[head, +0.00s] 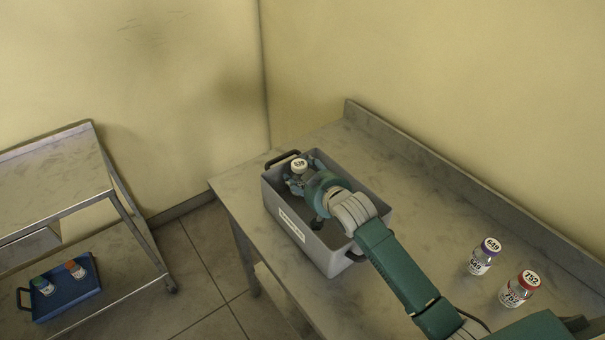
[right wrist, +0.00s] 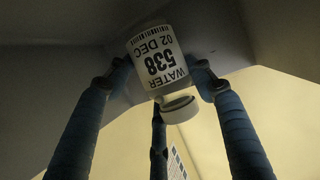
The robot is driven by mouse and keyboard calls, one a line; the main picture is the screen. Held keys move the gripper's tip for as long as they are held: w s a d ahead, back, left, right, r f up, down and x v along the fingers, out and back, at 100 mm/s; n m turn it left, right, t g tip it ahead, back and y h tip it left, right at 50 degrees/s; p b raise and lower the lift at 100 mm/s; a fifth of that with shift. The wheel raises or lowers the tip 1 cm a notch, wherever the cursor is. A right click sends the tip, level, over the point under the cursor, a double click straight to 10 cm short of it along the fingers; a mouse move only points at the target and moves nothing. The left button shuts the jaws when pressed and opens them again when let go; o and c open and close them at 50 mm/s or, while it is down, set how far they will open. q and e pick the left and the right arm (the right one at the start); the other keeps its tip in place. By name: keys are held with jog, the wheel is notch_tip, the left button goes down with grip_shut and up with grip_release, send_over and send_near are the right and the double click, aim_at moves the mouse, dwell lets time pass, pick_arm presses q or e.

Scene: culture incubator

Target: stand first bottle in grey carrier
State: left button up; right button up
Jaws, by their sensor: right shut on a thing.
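The grey carrier (head: 289,235) stands on the table and has a white label on its front wall. My right gripper (head: 302,182) reaches down into its far end. It is shut on a white-capped bottle (head: 299,166) marked 538. In the right wrist view the bottle (right wrist: 157,60) reads WATER, 02 DEC, 538, with the fingers (right wrist: 158,82) around it. The bottle is inside the carrier's walls; I cannot tell whether its base touches the floor. My left gripper is not in view.
A purple-capped bottle (head: 484,256) and a red-capped bottle (head: 519,289) stand on the table (head: 410,195) at the right. A blue tray (head: 68,298) with two small bottles sits on a lower cart shelf at the left. A raised ledge (head: 440,150) runs along the table's back.

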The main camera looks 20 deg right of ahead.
jog(key=shift+f, duration=0.2)
jog(key=shift+f, duration=0.5)
jog(key=o, duration=1.2)
jog(key=shift+f, duration=0.1)
